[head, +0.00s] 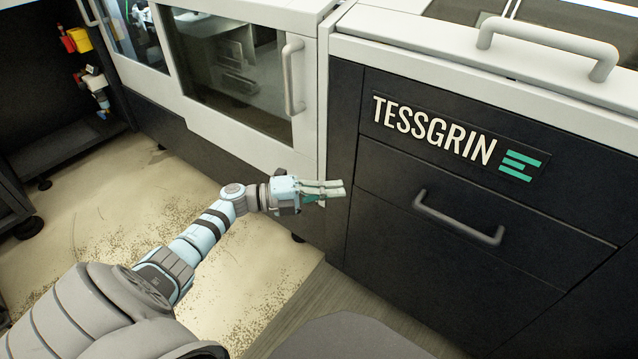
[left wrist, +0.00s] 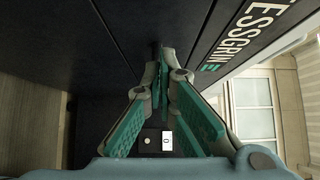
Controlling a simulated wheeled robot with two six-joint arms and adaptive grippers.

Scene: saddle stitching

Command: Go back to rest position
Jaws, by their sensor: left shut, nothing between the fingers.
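My left gripper (head: 342,188) is shut and empty. In the head view its arm comes in from the lower left and the fingers point right, in front of the dark TESSGRIN cabinet (head: 400,265). I cannot tell if the fingertips touch the cabinet front. In the left wrist view the green-padded fingers (left wrist: 163,58) come together at their tips, with nothing between them. My right gripper is not in view.
A drawer handle (head: 458,218) sticks out right of the gripper. A windowed machine door (head: 230,70) has a grey vertical handle (head: 292,78). A thick grey handle (head: 548,42) tops the cabinet. A dark cart (head: 60,140) stands far left. Stained floor (head: 110,220) is open.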

